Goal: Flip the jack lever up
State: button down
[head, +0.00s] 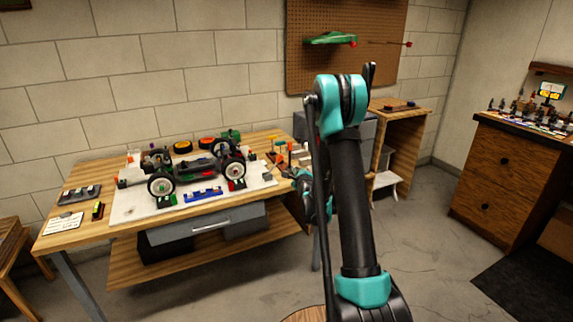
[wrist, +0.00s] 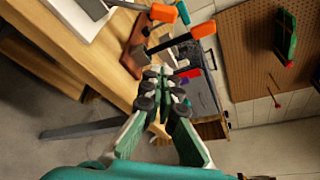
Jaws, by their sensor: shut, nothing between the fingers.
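The RC car (head: 197,168) sits on a white mat (head: 128,208) on the workbench, in the head view. I cannot pick out the jack or its lever with certainty; small red, green and blue parts show under and around the wheels. My gripper (head: 290,173) is at the right end of the bench, to the right of the car and apart from it. In the wrist view my gripper (wrist: 163,88) is shut and empty, its dark fingertips together close to orange-handled tools. The car is not in the wrist view.
Orange-handled tools (wrist: 202,30) stand in a wooden rack (wrist: 133,45) just beyond my fingertips. A grey cabinet (wrist: 200,92) and a pegboard (wrist: 250,50) are behind. A blue part (head: 203,194) lies at the mat's front.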

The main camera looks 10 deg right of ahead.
aim_at(290, 162)
jog(key=x, duration=1)
jog(key=shift+w, duration=0.2)
jog(key=shift+s+a+r, duration=0.25)
jog(key=shift+a+r, duration=0.15)
jog(key=shift+a, duration=0.05)
jog(key=shift+s+a+r, duration=0.3)
jog(key=shift+a+r, duration=0.1)
jog(key=shift+a, duration=0.1)
jog(key=shift+s+a+r, duration=0.15)
jog(key=shift+a+r, duration=0.35)
jog(key=shift+a+r, duration=0.1)
